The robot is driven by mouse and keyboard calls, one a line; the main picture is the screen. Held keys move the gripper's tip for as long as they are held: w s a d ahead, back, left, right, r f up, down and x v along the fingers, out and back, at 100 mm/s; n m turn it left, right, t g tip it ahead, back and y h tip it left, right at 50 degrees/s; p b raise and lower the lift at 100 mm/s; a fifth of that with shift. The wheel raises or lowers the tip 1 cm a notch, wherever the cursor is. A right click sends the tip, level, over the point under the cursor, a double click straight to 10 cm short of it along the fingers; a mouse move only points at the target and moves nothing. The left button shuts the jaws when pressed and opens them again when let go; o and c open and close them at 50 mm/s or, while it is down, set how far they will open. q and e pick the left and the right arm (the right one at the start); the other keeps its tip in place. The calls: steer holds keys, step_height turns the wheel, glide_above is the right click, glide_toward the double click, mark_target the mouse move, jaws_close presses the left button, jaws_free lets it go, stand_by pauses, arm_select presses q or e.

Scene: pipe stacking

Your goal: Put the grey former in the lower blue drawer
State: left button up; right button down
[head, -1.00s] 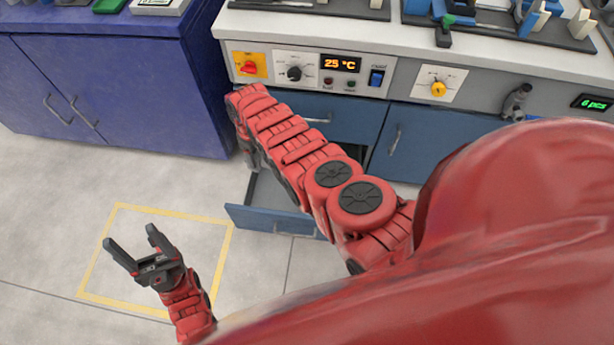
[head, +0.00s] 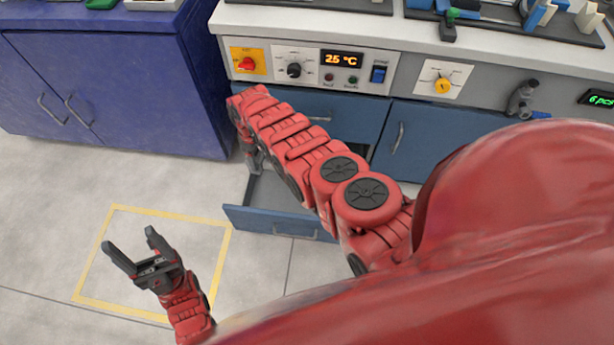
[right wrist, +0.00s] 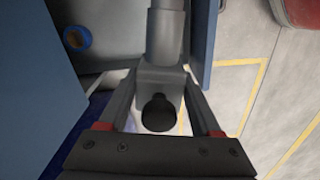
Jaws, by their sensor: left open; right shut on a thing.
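The grey former (right wrist: 160,75) is a grey block with a cylindrical part and a dark round knob, seen in the right wrist view. My right gripper (head: 254,160) is shut on it, with a finger on each side. In the head view the arm hides most of the former. The lower blue drawer (head: 281,223) is pulled open, and my right gripper is at its left side, over the opening. Whether the former touches the drawer is unclear. My left gripper (head: 134,255) is open and empty above the floor, left of the drawer.
A blue and orange ring (right wrist: 77,39) shows beside the former in the right wrist view. The bench front has a control panel (head: 310,68). A dark blue cabinet (head: 120,90) stands at the left. A yellow floor outline (head: 170,214) surrounds clear floor.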

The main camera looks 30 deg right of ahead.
steer(key=shift+s+f, duration=0.1)
steer(key=shift+f, duration=0.05)
steer(key=shift+w+f+b, duration=0.15)
steer(key=shift+w+b, duration=0.05)
steer(key=shift+b, duration=0.1)
steer(key=shift+s+f, duration=0.1)
steer(key=shift+f, duration=0.1)
steer(key=shift+f+b, duration=0.25)
steer(key=shift+b, duration=0.1)
